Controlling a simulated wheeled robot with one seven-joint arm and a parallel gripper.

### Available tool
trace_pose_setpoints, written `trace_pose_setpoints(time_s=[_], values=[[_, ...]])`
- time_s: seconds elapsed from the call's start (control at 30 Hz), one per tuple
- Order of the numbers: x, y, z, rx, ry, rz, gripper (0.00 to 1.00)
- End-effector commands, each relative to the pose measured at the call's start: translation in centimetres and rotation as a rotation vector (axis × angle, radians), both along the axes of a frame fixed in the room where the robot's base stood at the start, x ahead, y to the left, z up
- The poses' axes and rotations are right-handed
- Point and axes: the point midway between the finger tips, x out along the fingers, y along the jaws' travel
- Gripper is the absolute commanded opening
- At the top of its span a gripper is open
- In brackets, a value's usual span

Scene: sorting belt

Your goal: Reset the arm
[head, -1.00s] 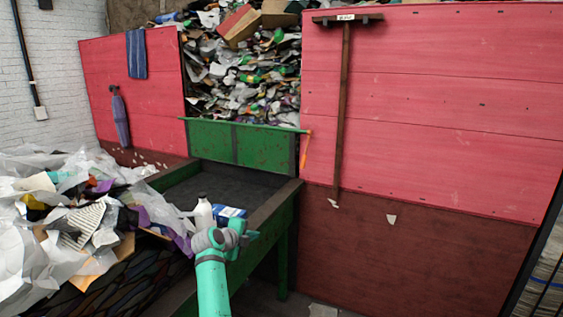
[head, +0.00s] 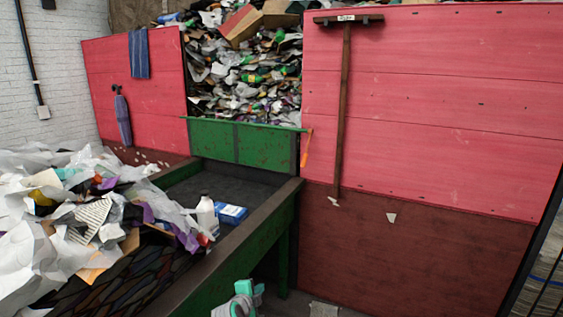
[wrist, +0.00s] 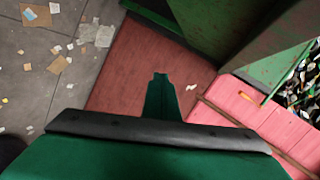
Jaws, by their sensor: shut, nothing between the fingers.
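My gripper shows in the wrist view as a dark green shape with its fingers together (wrist: 161,85), beyond a black bar. It is shut and empty, with the red wall panel and floor behind it. The rest of the arm is out of that picture.
The sorting belt (head: 220,180) has a green side frame (head: 235,262). A white bottle (head: 206,213) and a blue box (head: 232,213) lie at its near part. Mixed waste (head: 75,215) is heaped at left. A red wall (head: 430,110) stands behind. Floor scraps (wrist: 58,64) lie about.

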Motion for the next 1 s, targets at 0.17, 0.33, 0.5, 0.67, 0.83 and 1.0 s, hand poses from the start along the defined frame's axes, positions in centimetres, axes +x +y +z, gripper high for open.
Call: trace_pose_setpoints(time_s=[0.17,0.33,0.5,0.67,0.83,1.0], values=[[-5.2,-1.7,-6.3,-0.098,0.026,0.110,0.00],[-10.6,-2.7,-10.7,-0.190,0.038,0.215,0.00],[-16.5,-3.3,-14.1,-0.281,0.040,0.317,0.00],[-22.3,-4.1,-16.3,-0.369,0.036,0.400,0.00],[-28.6,-4.8,-17.5,-0.461,0.025,0.479,0.00],[-35.0,-5.4,-17.6,-0.555,0.010,0.546,0.00]])
